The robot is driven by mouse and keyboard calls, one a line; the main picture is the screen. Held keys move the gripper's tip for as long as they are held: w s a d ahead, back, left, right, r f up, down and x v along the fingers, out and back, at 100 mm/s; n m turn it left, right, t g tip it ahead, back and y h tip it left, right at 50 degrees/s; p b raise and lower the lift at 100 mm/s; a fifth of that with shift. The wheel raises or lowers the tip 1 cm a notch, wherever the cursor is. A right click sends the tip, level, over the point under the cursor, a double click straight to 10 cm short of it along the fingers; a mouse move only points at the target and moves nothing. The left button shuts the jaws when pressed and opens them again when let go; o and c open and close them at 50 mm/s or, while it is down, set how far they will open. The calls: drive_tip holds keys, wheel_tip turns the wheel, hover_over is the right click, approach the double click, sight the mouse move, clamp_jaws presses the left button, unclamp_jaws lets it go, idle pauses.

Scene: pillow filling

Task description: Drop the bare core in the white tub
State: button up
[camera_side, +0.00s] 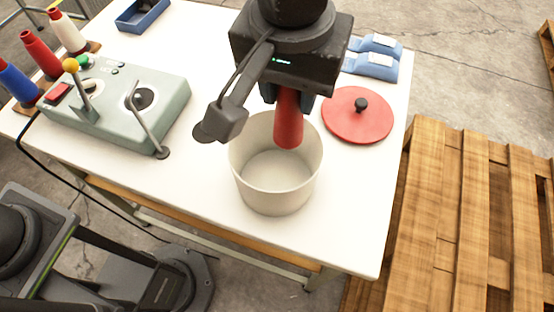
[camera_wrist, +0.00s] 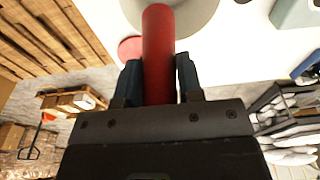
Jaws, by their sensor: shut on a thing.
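My gripper (camera_side: 288,98) is shut on a red core (camera_side: 289,125), a plain tube with no thread seen on it. The core hangs down from the fingers over the white tub (camera_side: 272,193), with its lower end at about the rim or inside the opening. In the wrist view the core (camera_wrist: 157,50) stands between the two dark fingers of my gripper (camera_wrist: 152,80) and points toward the tub (camera_wrist: 200,15). The visible floor of the tub is empty.
A red lid (camera_side: 352,122) with a black knob lies right of the tub. A green-grey machine (camera_side: 125,105) with levers stands at the left, with coloured cones (camera_side: 40,52) behind it. Blue packs (camera_side: 375,55) and a blue tray (camera_side: 142,14) lie farther back.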

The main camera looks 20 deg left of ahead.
sight(289, 131)
drive_tip(key=shift+f, duration=4.2)
drive_tip(key=o, duration=1)
drive_tip(key=shift+r, duration=0.1)
drive_tip(key=r, duration=0.4)
drive_tip(key=s+r, duration=0.1)
drive_tip(key=r, duration=0.8)
drive_tip(key=shift+s+r, duration=0.25)
drive_tip(key=shift+s, duration=0.1)
